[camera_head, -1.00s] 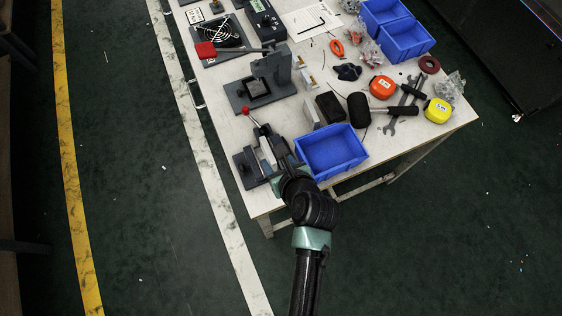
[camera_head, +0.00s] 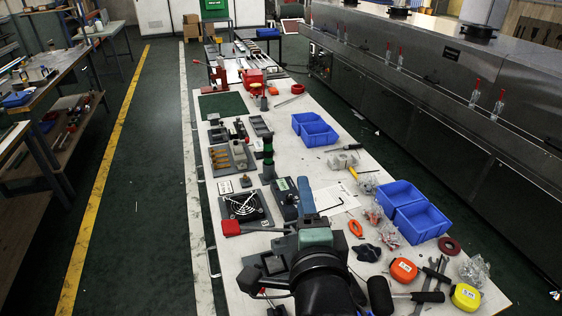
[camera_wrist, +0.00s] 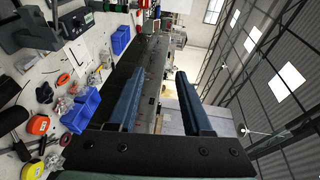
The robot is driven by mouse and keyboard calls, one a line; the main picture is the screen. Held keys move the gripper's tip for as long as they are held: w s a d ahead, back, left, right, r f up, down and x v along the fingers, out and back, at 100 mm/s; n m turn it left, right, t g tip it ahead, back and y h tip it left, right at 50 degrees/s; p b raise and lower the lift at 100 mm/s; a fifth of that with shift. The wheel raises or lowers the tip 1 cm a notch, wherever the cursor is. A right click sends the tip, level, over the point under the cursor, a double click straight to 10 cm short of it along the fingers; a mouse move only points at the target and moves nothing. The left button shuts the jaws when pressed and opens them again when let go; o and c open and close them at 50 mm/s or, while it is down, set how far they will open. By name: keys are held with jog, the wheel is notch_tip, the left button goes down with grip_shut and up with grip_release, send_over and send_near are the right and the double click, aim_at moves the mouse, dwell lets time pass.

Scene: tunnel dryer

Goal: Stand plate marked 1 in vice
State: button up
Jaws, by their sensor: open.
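My gripper (camera_head: 304,188) is raised over the near part of the bench in the head view. In the wrist view my gripper (camera_wrist: 160,80) is open, with two blue fingers apart and nothing between them; it points out across the hall. The vice is mostly hidden behind my arm in the head view; a red ball-ended lever (camera_head: 262,291), which seems to belong to it, shows at the lower left of the arm. I cannot make out a plate marked 1; no number is legible.
Blue bins (camera_head: 421,221), an orange tape measure (camera_head: 403,270), a yellow tape measure (camera_head: 465,296) and a hammer lie to the right. A black fan unit (camera_head: 244,206) and a red-handled tool (camera_head: 231,228) lie left. A long steel machine (camera_head: 440,100) runs along the right.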

jog(key=s+a+r+n+t, duration=0.1)
jog(key=s+r+n+t, duration=0.3)
jog(key=r, duration=0.7)
jog(key=w+a+r+n+t, duration=0.1)
jog(key=r+n+t, duration=0.1)
jog(key=r+n, duration=0.65)
jog(key=s+a+r+n+t, duration=0.1)
jog(key=s+r+n+t, duration=0.1)
jog(key=s+r, duration=0.3)
jog(key=s+r+n+t, duration=0.2)
jog(key=s+r, duration=0.3)
jog(key=r, duration=0.6)
jog(key=shift+a+r+t+h, duration=0.35)
jog(key=shift+t+h, duration=0.05)
jog(key=shift+n, duration=0.25)
